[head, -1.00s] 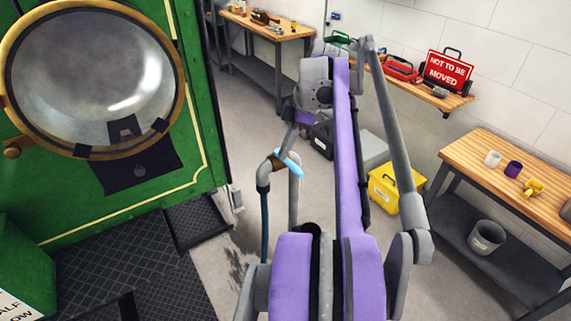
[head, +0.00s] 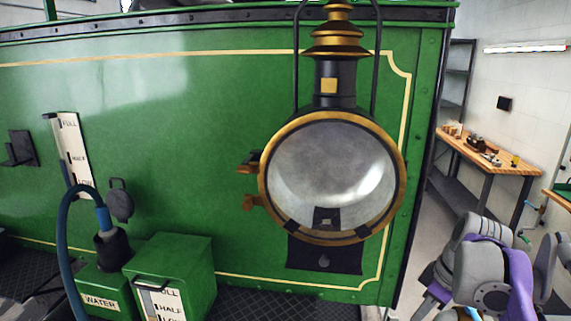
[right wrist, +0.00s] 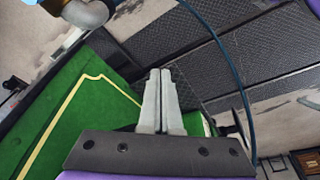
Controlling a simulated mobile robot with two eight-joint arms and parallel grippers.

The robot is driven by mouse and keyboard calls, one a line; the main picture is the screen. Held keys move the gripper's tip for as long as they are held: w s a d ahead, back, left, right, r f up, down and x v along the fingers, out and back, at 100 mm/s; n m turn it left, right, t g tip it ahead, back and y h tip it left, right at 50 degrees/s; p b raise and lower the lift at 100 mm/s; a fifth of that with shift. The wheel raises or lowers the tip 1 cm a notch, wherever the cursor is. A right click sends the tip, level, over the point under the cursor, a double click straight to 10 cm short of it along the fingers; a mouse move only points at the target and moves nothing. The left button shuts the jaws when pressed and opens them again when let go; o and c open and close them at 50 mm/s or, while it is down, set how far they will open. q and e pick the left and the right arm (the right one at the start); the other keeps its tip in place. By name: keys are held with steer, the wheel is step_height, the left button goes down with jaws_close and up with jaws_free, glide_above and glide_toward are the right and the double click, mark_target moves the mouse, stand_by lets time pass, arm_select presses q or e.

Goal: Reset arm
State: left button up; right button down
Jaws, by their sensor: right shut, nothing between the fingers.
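My right gripper (right wrist: 160,100) shows in the right wrist view with its two grey fingers together, shut and empty. Below it are a green panel with a cream line (right wrist: 85,125) and dark tread plates (right wrist: 190,55). In the head view, part of my purple and grey arm (head: 490,275) is at the lower right, folded near the tram's right edge. No gripper shows in the head view, and my left gripper is not in view.
The green steam tram (head: 200,130) fills most of the head view, with a large brass-rimmed lamp (head: 330,175). A blue hose (head: 63,240) runs into a green water box (head: 105,290) at lower left. A wooden workbench (head: 490,155) stands at the right by the wall.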

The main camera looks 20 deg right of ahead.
steer(key=a+f+m+t, duration=0.1)
steer(key=a+f+m, duration=0.1)
steer(key=a+f, duration=0.6)
steer(key=a+f+m+t, duration=0.1)
steer(key=a+f, duration=0.8)
steer(key=a, duration=0.9)
steer(key=shift+f+m+t+h, duration=0.15)
steer(key=shift+m+t+h, duration=0.25)
steer(key=shift+t, duration=0.3)
